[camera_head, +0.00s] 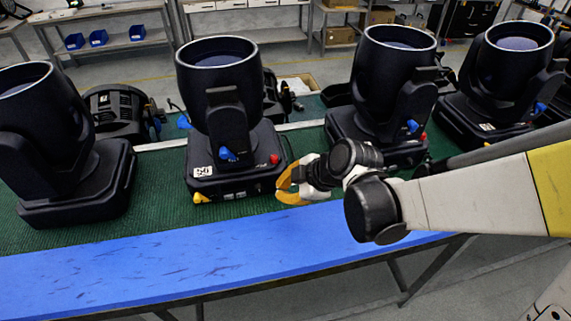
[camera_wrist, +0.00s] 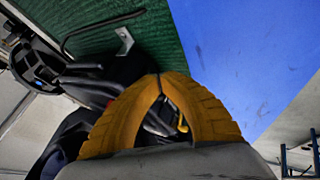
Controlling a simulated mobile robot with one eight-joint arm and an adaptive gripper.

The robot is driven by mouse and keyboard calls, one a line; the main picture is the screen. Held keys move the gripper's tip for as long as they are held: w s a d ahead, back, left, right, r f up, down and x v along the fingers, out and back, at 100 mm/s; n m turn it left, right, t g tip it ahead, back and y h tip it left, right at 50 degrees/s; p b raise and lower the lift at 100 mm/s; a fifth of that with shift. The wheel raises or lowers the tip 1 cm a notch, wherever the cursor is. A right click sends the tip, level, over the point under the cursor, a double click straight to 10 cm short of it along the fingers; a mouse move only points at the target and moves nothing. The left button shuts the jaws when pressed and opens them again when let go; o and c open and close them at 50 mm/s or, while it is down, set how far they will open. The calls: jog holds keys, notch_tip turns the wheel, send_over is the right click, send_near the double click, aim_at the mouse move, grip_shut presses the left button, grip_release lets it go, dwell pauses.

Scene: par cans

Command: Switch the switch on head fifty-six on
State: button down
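Several black moving heads stand on the bench. The one second from left, a black head (camera_head: 218,90) on a black base (camera_head: 240,165), bears a small white label (camera_head: 201,171) that seems to read 56. Its base has a yellow part (camera_head: 200,197) at the front left corner, small grey fittings on the front face and a red part (camera_head: 273,158) at the right. I cannot make out the switch or its position. My gripper (camera_head: 279,187) is just right of the base's front right corner. In the wrist view its yellow fingers (camera_wrist: 160,78) meet at the tips, with nothing visible held.
Neighbouring heads stand left (camera_head: 45,120) and right (camera_head: 390,80), the right one close behind my wrist. A green mat (camera_head: 165,175) covers the bench, with a blue strip (camera_head: 200,265) along its front edge. The blue strip is clear.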

jog(key=shift+w+a+r+g+h+p, duration=0.15)
jog(key=shift+w+r+g+h+p, duration=0.2)
jog(key=shift+w+g+p, duration=0.35)
jog(key=shift+s+f, duration=0.1)
jog(key=shift+f, duration=0.05)
jog(key=shift+s, duration=0.15)
jog(key=shift+r+p, duration=0.4)
jog(key=shift+r, duration=0.45)
